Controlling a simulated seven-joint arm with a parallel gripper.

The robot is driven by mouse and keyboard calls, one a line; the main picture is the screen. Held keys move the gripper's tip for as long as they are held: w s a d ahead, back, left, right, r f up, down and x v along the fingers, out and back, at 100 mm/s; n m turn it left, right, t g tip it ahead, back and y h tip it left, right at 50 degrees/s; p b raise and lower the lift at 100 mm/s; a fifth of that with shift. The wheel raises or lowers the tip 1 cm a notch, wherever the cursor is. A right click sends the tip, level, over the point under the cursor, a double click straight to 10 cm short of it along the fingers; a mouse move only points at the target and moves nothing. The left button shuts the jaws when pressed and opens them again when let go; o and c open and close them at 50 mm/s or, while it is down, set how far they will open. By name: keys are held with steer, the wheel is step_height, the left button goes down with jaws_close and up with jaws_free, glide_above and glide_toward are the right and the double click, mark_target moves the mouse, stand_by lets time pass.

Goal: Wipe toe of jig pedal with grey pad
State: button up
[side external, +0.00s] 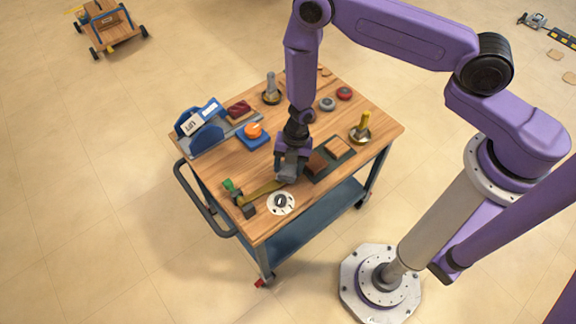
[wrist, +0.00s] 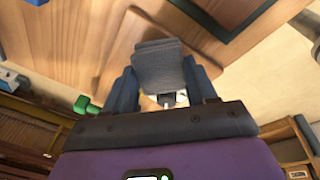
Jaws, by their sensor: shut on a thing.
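My gripper (side external: 291,163) is over the front part of the cart top, pointing down. It is shut on a grey pad (side external: 287,175). In the wrist view the pad (wrist: 160,66) sits between the two fingers of my gripper (wrist: 163,86). The jig pedal (side external: 262,190) is a brass-coloured, tapering plate at the cart's front left, with a green piece and dark blocks at its left end. Its right end reaches to just under the pad, which partly hides it. I cannot tell whether pad and pedal touch.
A white disc with a black ring (side external: 281,203) lies close in front of the pedal. Wooden blocks on a dark tray (side external: 334,168) are to the right. An orange knob on a blue base (side external: 253,135) and a blue rack (side external: 201,126) stand behind left.

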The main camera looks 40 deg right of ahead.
mark_target(292, 167)
steer(key=shift+d+r, duration=0.2)
steer(key=shift+r, duration=0.7)
steer(key=shift+d+r, duration=0.15)
steer(key=shift+r, duration=0.8)
steer(key=shift+d+r, duration=0.2)
steer(key=shift+r, duration=0.7)
steer(key=r, duration=0.3)
steer(key=shift+d, duration=0.3)
